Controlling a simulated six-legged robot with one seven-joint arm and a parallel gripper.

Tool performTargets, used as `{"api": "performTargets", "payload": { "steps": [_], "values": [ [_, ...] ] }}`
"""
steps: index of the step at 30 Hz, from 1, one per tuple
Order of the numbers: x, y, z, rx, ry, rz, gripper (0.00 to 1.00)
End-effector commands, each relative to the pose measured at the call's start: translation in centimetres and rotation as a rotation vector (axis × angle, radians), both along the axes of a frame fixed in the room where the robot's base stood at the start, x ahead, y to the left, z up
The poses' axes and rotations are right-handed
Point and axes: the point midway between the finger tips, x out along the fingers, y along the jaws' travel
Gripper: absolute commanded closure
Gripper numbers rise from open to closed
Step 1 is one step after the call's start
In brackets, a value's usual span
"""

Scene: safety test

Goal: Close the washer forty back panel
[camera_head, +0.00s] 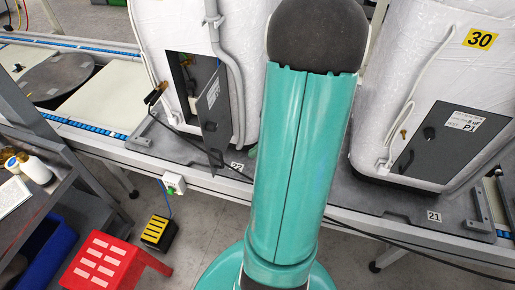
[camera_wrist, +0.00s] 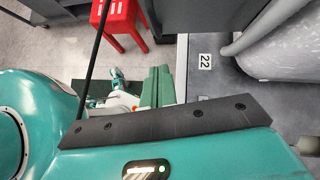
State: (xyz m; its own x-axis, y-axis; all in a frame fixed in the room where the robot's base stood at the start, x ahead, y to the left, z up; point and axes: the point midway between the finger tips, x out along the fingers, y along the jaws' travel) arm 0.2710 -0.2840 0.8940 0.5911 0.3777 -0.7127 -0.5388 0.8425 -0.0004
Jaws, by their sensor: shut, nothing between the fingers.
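A dark grey back panel (camera_head: 214,101) hangs open on the left white-wrapped washer (camera_head: 186,25). Its opening (camera_head: 183,78) shows at the left of the panel. No number forty is readable on this washer, and my arm hides part of its right side. In the wrist view, my gripper (camera_wrist: 158,70) appears as two green fingers side by side, shut with nothing between them. The gripper is hidden in the head view. The panel does not show clearly in the wrist view, so their distance cannot be told.
Another washer (camera_head: 440,60) marked 30 stands at right with its grey panel (camera_head: 448,140) shut. A dark cable (camera_head: 345,225) crosses the platform's front edge. A red stool (camera_head: 108,262) and a yellow-black block (camera_head: 158,233) stand on the floor. A cart is at left.

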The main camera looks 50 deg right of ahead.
Motion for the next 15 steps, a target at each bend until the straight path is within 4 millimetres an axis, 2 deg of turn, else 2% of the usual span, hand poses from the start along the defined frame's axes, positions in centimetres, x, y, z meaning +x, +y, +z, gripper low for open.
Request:
{"api": "performTargets", "payload": {
  "steps": [8,15],
  "values": [
    [3.3,2.4,-4.1,0.004,0.001,0.004,1.00],
    [6.1,4.3,-3.9,0.000,0.000,0.006,1.00]
  ]
}}
